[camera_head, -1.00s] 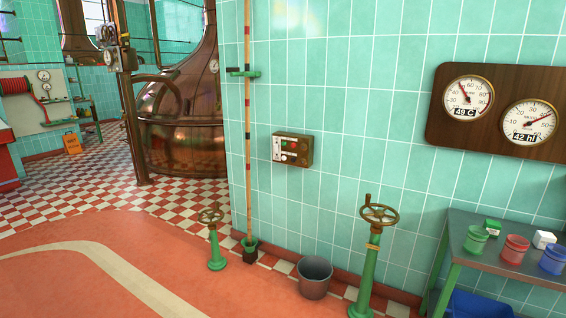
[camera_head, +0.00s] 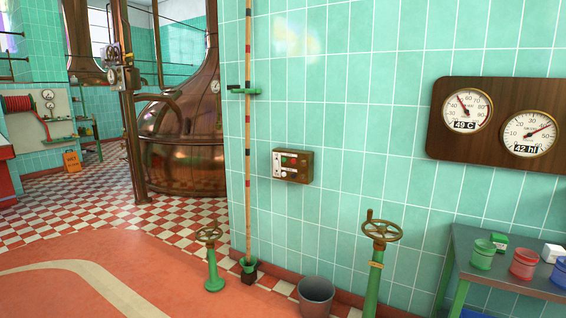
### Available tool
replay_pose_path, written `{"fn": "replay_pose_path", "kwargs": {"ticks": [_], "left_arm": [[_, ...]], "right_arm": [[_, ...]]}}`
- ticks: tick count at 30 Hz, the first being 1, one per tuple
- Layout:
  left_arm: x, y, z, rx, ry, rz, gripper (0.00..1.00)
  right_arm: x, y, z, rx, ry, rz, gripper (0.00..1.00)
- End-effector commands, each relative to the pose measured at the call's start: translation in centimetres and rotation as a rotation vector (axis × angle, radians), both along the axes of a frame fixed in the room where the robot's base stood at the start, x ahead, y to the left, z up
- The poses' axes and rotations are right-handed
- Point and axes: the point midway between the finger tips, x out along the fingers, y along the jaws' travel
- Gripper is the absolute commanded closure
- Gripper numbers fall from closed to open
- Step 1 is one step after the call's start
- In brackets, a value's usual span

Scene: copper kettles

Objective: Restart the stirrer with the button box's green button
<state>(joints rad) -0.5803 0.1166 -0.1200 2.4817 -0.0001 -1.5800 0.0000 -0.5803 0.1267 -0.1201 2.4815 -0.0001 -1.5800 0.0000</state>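The button box (camera_head: 293,166) is a small brown box with a pale label strip on its left side, fixed to the green tiled wall near the middle of the head view. Its front carries small red, green and white buttons, too small to tell apart in detail. The stirrer itself is not visible; a large copper kettle (camera_head: 185,150) stands behind the wall's edge on the left. Neither of my grippers is in view.
Below the box stand a small green valve post (camera_head: 213,265), a grey bucket (camera_head: 316,296) and a taller handwheel valve (camera_head: 375,270). A bench (camera_head: 505,272) with coloured pots is at right. A gauge board (camera_head: 493,120) hangs above it. Red floor at left is open.

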Motion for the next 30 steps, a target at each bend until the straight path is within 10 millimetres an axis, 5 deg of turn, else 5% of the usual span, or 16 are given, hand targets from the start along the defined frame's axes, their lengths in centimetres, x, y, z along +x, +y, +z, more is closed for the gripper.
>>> {"fn": "replay_pose_path", "kwargs": {"ticks": [15,30], "left_arm": [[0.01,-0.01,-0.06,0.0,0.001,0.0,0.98],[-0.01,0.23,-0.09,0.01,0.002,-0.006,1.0]], "right_arm": [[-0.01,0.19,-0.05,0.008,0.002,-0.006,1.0],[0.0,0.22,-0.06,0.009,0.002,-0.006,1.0]]}}
